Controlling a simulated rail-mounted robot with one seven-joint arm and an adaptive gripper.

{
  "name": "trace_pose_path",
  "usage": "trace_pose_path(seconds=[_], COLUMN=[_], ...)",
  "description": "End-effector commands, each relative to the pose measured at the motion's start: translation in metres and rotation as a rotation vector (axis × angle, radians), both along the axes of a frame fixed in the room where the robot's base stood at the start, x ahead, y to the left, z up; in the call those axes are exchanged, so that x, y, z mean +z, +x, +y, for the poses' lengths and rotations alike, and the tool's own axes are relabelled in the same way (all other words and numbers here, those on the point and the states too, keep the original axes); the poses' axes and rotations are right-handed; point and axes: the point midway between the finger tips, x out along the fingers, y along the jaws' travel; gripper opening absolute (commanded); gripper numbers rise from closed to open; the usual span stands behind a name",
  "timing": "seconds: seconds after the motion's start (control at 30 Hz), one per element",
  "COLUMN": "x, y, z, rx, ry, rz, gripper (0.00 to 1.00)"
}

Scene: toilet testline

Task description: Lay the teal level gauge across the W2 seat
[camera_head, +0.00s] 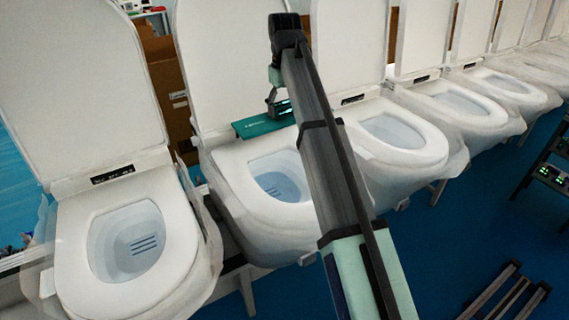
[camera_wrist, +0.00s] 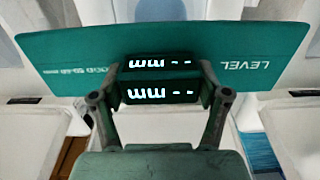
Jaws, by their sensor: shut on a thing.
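The teal level gauge (camera_head: 250,127) is a flat bar held over the back of the second toilet from the left, near its raised lid. In the wrist view the gauge (camera_wrist: 255,45) spans the picture, slightly tilted, with "LEVEL" printed on it and a display reading "mm --". My gripper (camera_head: 279,106) is shut on the gauge's middle; its fingers (camera_wrist: 160,98) flank the display block. The second toilet's seat (camera_head: 232,172) is down and bare at the front. No W2 label is readable. Whether the gauge touches the seat is unclear; my arm hides the seat's right side.
Another toilet (camera_head: 135,235) with a raised lid stands at the left. Several more toilets (camera_head: 400,135) run in a row to the right. Cardboard boxes (camera_head: 168,85) are behind. A dark rack (camera_head: 550,170) and bars (camera_head: 505,290) lie right over blue floor.

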Motion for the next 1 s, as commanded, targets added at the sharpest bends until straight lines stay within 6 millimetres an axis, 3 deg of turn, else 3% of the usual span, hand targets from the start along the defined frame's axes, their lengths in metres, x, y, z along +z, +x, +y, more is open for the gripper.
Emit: trace_pose_path(seconds=[0.03,0.17,0.6,1.0], x=[-0.016,-0.038,-0.135,-0.166], y=[0.0,-0.003,-0.002,-0.001], z=[0.0,-0.002,-0.002,-0.001], rx=[0.0,-0.001,-0.001,-0.001], ry=[0.0,-0.001,0.0,-0.001], rz=[0.0,0.004,0.002,0.001], gripper=[0.24,0.24,0.24,0.24])
